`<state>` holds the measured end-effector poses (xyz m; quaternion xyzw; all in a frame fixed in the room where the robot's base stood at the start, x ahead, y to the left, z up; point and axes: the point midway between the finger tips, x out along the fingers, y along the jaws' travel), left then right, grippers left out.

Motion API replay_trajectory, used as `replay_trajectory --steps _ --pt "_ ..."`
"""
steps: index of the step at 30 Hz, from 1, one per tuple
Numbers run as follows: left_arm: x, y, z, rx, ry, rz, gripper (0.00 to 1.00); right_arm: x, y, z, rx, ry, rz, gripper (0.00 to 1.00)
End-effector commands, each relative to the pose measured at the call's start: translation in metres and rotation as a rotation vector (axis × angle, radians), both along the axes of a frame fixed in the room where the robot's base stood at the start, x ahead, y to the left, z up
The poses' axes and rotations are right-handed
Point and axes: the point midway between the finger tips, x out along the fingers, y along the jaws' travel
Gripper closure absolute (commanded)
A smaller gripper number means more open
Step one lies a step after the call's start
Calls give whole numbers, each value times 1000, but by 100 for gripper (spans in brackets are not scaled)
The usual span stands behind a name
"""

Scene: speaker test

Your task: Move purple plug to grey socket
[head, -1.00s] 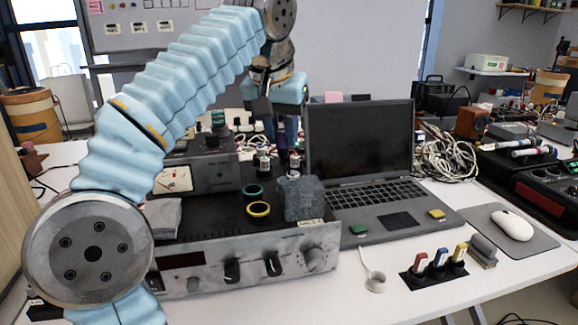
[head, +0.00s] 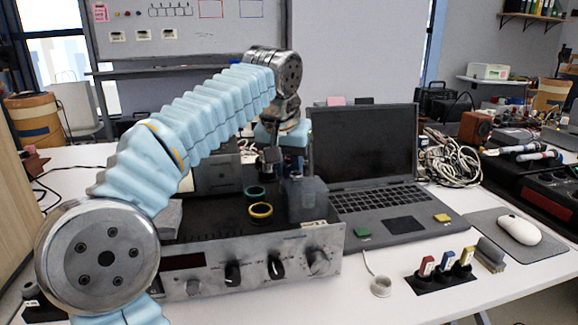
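My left arm comes in from the left and reaches over the grey amplifier box (head: 210,277). My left gripper (head: 282,165) points down above the back of the box's dark top, left of the laptop. Its fingers are dark and small, and I cannot tell whether they are apart or hold anything. I cannot make out the purple plug; the gripper and arm cover that area. On the box top are a green-ringed socket (head: 254,191) and a yellow-ringed socket (head: 260,210). I cannot pick out a grey socket. My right gripper is not in view.
An open laptop (head: 365,147) stands right of the gripper. A cloudy grey block (head: 307,201) sits on the box's right side. Small red, blue and yellow pieces stand in a black holder (head: 444,277) at front right. A mouse (head: 518,229) lies farther right.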

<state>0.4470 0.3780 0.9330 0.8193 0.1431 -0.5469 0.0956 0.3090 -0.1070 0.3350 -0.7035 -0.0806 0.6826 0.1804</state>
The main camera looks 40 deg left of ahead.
Motion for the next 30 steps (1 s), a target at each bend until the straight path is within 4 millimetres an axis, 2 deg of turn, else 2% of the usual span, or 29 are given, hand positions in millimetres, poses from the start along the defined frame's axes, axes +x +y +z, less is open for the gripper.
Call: replay_trajectory --steps 5,6,10,20,23,30 --pt "0 0 -7 0 1 0 100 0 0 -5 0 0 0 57" --pt "0 0 -5 0 0 0 68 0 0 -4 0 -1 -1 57" --pt "0 0 -5 0 1 0 48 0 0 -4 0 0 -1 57" --pt "0 0 0 0 0 0 48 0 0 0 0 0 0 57" --pt "-2 -1 12 0 -3 0 48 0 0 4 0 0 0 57" --pt "-23 -8 64 0 -4 0 48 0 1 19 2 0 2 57"
